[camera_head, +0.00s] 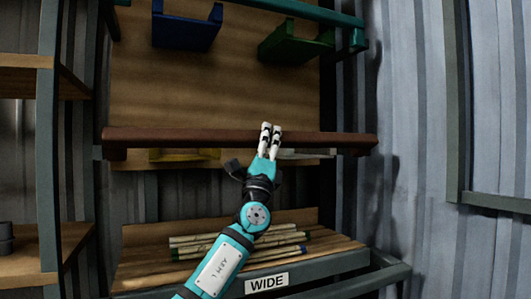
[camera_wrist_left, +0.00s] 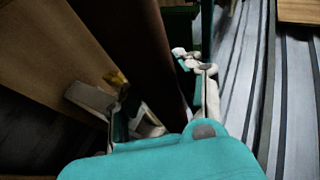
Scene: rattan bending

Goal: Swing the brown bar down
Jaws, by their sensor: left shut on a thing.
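The brown bar (camera_head: 200,136) runs level across the rack in the head view, in front of the wooden back board. My left gripper (camera_head: 269,130) is at the bar, a little right of its middle, with its white fingers on it. In the left wrist view the bar (camera_wrist_left: 136,40) is a dark beam passing between the fingers of the left gripper (camera_wrist_left: 165,95). The left gripper is shut on the bar. The contact is partly hidden by the fingers and the dark shading. My right gripper is in neither view.
Above hang a blue holder (camera_head: 187,30), a green holder (camera_head: 296,43) and a teal bar (camera_head: 300,10). A yellow holder (camera_head: 183,154) sits behind the brown bar. Below, several rattan poles (camera_head: 220,243) lie on a slatted shelf labelled WIDE (camera_head: 267,283). Wooden shelves (camera_head: 25,78) stand at the left.

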